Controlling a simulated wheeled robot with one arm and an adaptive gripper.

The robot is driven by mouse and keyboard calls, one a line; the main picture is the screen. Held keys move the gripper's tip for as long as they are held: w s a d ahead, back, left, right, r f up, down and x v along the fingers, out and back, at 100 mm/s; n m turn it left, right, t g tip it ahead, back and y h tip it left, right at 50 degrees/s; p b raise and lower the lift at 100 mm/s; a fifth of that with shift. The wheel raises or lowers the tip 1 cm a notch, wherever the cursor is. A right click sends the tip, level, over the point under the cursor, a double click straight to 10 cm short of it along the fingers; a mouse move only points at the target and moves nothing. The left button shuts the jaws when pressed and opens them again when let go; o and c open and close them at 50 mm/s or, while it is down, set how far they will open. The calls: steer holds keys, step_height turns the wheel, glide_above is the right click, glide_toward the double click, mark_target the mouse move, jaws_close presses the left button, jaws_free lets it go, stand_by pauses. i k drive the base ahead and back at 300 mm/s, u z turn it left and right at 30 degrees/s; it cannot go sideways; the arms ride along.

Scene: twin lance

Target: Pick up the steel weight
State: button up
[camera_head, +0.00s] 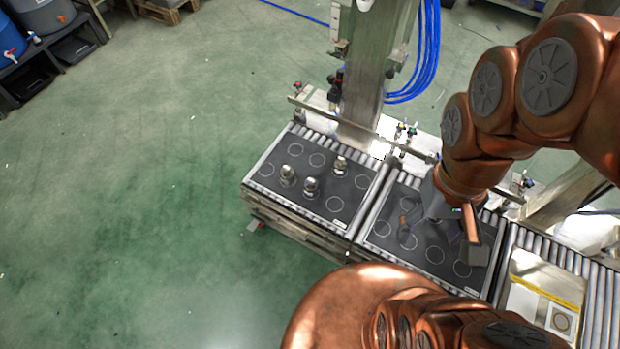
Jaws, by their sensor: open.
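Three shiny steel weights stand on the left dark board (265,185) with white circles. One weight (287,175) is at the left, one (311,188) is nearest the front, and one (340,165) is at the back right. My gripper (438,238) is open above the middle dark board (385,240), to the right of all three weights and apart from them. I see no object between its fingers. The gripper and arm hide part of the middle board, so I cannot tell whether anything stands behind them.
The boards lie on a roller conveyor (372,205). A metal post (365,80) with blue hoses (428,60) rises behind it. A rail (360,128) runs along its back. A light panel with a yellow strip (548,285) is at the right.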

mark_target(311, 184)
steer(key=u, duration=0.5)
steer(key=k, duration=1.2)
steer(key=u, duration=1.35)
steer(key=i, duration=1.25)
steer(key=z, duration=0.55)
steer(key=i, duration=0.5)
steer(key=z, duration=0.4)
